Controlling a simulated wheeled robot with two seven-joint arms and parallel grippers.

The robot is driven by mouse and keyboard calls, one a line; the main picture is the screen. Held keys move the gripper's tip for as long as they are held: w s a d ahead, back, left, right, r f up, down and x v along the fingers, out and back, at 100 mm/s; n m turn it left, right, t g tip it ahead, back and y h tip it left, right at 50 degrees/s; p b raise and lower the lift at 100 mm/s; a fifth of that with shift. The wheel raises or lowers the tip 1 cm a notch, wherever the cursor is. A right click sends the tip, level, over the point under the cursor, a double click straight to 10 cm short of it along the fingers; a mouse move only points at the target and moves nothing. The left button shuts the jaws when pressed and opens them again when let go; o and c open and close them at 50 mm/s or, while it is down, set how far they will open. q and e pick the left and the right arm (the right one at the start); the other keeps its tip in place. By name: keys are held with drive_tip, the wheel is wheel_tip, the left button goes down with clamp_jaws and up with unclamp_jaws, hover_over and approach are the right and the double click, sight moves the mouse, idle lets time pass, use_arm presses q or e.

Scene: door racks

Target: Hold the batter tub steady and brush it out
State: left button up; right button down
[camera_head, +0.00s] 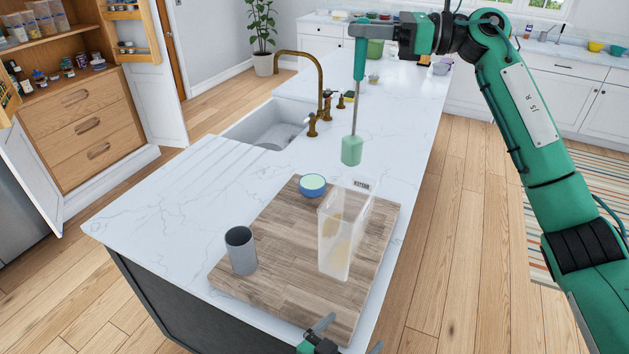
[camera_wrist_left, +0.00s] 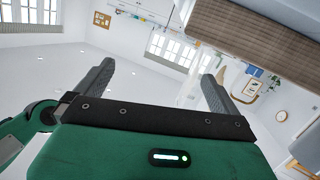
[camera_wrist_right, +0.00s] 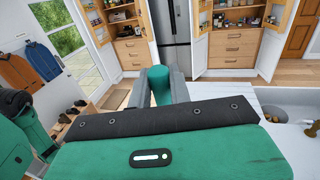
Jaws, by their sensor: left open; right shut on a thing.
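The batter tub (camera_head: 334,248), tall, clear and narrow, stands upright on the wooden board, with yellowish residue on its inside walls. The brush (camera_head: 351,148) has a green handle, a thin grey shaft and a pale green head. My right gripper (camera_head: 361,32) is shut on its handle and holds it pointing down, the head above the counter behind the tub. The handle (camera_wrist_right: 159,84) also shows between the fingers in the right wrist view. My left gripper (camera_head: 348,336) is open and empty at the board's near edge, below the tub. The left wrist view shows its fingers (camera_wrist_left: 158,85) wide apart.
The board (camera_head: 280,270) also bears a grey cup (camera_head: 241,250) at left and a small round blue container with a pale green top (camera_head: 312,185) behind. A sink (camera_head: 268,124) with a brass faucet (camera_head: 318,95) lies farther back. The counter left of the board is clear.

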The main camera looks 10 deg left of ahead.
sight(338, 239)
use_arm(q)
drive_tip(key=w+a+r+t+y, duration=0.35)
drive_tip(key=w+a+r, duration=0.4)
drive_tip(key=w, duration=0.25)
drive_tip(key=shift+n+h, duration=0.4)
drive_tip(key=shift+h, duration=0.05)
drive_tip(key=x, duration=1.1)
drive_tip(key=shift+w+a+f, duration=0.3)
drive_tip(key=shift+w+f, duration=0.1)
drive_tip(key=shift+w, duration=0.05)
drive_tip(key=shift+c, duration=0.2)
drive_tip(key=c, duration=1)
